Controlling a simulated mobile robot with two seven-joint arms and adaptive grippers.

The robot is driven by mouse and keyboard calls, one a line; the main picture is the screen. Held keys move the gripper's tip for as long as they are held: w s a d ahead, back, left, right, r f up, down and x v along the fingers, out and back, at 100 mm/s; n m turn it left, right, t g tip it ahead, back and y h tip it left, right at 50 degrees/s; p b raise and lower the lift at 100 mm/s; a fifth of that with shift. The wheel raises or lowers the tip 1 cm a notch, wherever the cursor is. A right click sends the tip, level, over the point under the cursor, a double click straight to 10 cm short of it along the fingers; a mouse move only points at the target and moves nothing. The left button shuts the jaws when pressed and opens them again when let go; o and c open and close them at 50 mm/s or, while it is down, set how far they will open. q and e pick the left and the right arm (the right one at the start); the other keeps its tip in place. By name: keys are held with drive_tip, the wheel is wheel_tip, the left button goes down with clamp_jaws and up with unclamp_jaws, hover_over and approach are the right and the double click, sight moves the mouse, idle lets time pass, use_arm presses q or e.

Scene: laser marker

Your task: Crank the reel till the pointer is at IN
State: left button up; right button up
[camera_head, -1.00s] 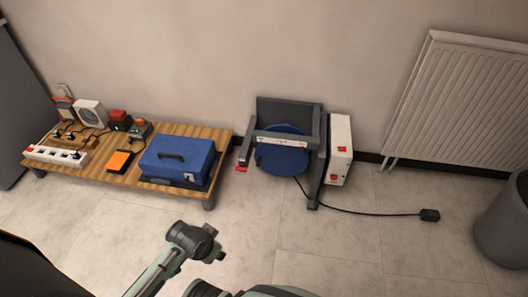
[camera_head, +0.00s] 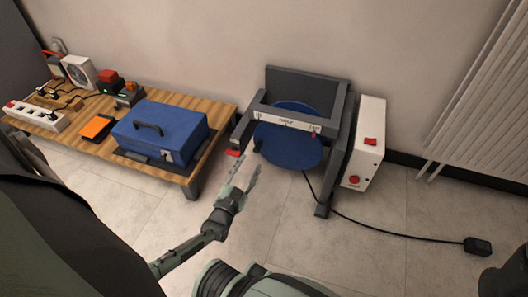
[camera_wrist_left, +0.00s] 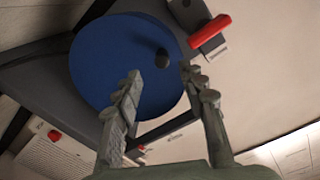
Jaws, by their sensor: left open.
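The reel is a blue disc (camera_head: 290,150) in a dark grey frame (camera_head: 308,85) on the floor against the wall. A dark knob (camera_head: 257,146) stands on the disc's left side; it also shows in the left wrist view (camera_wrist_left: 162,58). A white label strip (camera_head: 287,121) crosses the frame, its lettering too small to read surely. A small red pointer (camera_head: 313,134) is near the strip's right end. My left gripper (camera_head: 243,174) is open and empty, in front of the reel's left side. In the wrist view the knob appears between its fingertips (camera_wrist_left: 161,74), apart from them. My right gripper is not in view.
A red-tipped lever (camera_head: 233,153) projects at the frame's left, close to my left fingers. A white box with red switches (camera_head: 368,145) stands right of the frame. A cable runs to a black pedal (camera_head: 477,246). A low wooden bench (camera_head: 215,125) holds a blue case (camera_head: 160,135).

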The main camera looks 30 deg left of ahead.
sight(255, 152)
use_arm(q)
drive_tip(key=b+x, duration=0.2)
drive_tip(key=x, duration=0.5)
drive_tip(key=shift+w+a+r, duration=0.1)
drive_tip(key=shift+w, duration=0.2)
drive_tip(key=shift+c, duration=0.4)
clamp_jaws()
